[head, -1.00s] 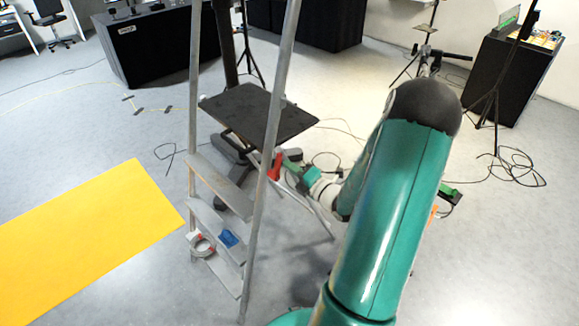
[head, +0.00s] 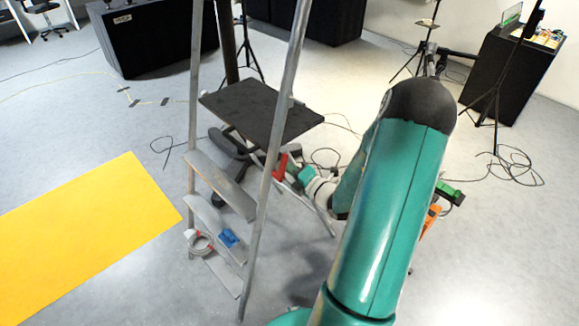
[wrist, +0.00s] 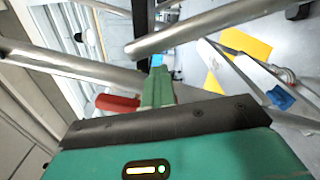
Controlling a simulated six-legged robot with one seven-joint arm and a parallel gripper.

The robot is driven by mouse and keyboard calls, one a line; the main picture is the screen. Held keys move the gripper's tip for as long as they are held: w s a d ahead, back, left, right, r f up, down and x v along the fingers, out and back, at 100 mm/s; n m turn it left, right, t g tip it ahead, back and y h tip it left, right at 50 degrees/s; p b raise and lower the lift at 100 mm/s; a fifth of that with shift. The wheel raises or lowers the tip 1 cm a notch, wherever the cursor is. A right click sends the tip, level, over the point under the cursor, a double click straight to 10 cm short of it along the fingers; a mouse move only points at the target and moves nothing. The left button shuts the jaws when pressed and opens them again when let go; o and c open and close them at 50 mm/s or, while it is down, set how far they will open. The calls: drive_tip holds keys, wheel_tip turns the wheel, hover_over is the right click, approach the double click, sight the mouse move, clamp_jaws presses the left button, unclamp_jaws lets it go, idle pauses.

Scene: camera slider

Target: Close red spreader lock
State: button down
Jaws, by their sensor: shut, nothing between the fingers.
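The red spreader lock (head: 281,166) is a small red piece beside the front right rail of the grey stepladder (head: 258,215). In the wrist view the red lock (wrist: 117,103) lies just left of my green fingertips, partly hidden by my dark gripper body. My gripper (head: 300,172) is low by the ladder's right side, just right of the lock. In the wrist view my gripper (wrist: 158,87) has its fingers together with nothing between them. I cannot tell whether they touch the lock.
A black platform (head: 262,110) tops a stand behind the ladder. A lower step holds a tape roll (head: 200,243) and a blue item (head: 229,238). Tripods and cables stand at right. A yellow mat (head: 85,235) lies on open floor at left.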

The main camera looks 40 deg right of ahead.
drive_tip(key=shift+s+d, duration=0.6)
drive_tip(key=shift+d, duration=0.25)
drive_tip(key=c, duration=2)
unclamp_jaws()
drive_tip(key=shift+w+a, duration=0.15)
drive_tip(key=shift+w, duration=0.05)
drive_tip(key=o, duration=0.4)
drive_tip(key=shift+s+r, duration=0.1)
drive_tip(key=shift+s, duration=0.05)
drive_tip(key=shift+c, duration=0.2)
drive_tip(key=shift+o, duration=1.3)
drive_tip(key=shift+s+d+h, duration=0.1)
drive_tip(key=shift+d+h, duration=0.15)
drive_tip(key=shift+h, duration=0.05)
drive_tip(key=s, duration=1.3)
drive_tip(key=shift+s, duration=0.3)
drive_tip(key=shift+d, duration=0.1)
